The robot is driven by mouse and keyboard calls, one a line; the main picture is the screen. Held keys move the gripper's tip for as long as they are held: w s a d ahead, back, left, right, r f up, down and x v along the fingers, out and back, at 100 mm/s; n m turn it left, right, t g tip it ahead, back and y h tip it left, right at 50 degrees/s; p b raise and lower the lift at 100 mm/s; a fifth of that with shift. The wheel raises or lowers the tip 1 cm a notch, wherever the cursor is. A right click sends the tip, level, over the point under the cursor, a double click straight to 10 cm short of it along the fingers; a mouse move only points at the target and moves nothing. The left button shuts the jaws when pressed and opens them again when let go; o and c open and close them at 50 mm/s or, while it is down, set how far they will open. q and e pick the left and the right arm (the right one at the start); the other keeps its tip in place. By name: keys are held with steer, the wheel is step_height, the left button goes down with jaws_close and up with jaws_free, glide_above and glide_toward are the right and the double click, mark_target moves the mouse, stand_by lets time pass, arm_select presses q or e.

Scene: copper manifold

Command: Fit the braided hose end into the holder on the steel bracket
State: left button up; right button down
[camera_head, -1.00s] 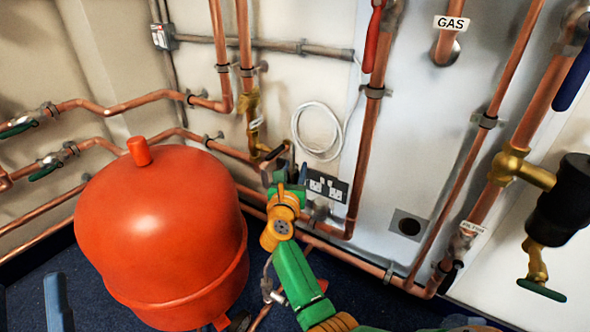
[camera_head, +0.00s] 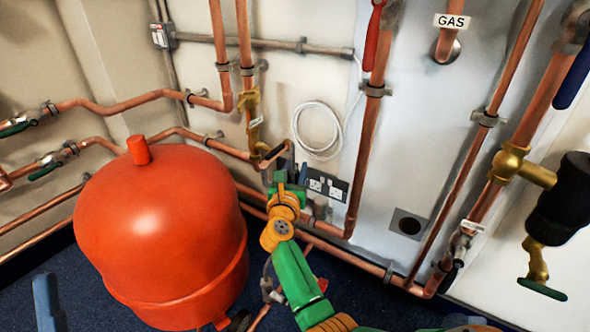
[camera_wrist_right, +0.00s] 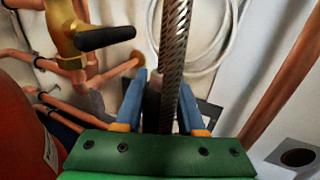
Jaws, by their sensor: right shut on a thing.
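My right gripper (camera_head: 287,181) is in the middle of the head view, in front of the wall beside the red tank. In the right wrist view its blue fingers (camera_wrist_right: 160,105) are shut around the braided hose (camera_wrist_right: 174,45). The hose runs up out of the top of that view. A dark piece (camera_wrist_right: 152,92) lies beside the hose between the fingers; I cannot tell what it is. I cannot make out the steel bracket or its holder clearly. A blue piece at the lower left of the head view looks like part of my left gripper (camera_head: 48,303); its jaws are not visible.
The red tank (camera_head: 160,235) stands close left of my right arm. A brass valve (camera_head: 250,105) with a dark lever (camera_wrist_right: 104,38) is near the gripper. Copper pipes (camera_head: 365,170) run along the wall. A white cable coil (camera_head: 318,130) and a socket plate (camera_head: 325,187) are behind.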

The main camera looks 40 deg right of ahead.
arm_select(q)
steer(key=shift+f+b, duration=0.6)
steer(key=shift+f, duration=0.05)
arm_select(e)
steer(key=shift+f, duration=0.7)
steer(key=shift+c, duration=2.2)
jaws_free()
arm_select(q)
steer(key=shift+s, duration=0.1)
arm_select(e)
steer(key=shift+a, duration=0.1)
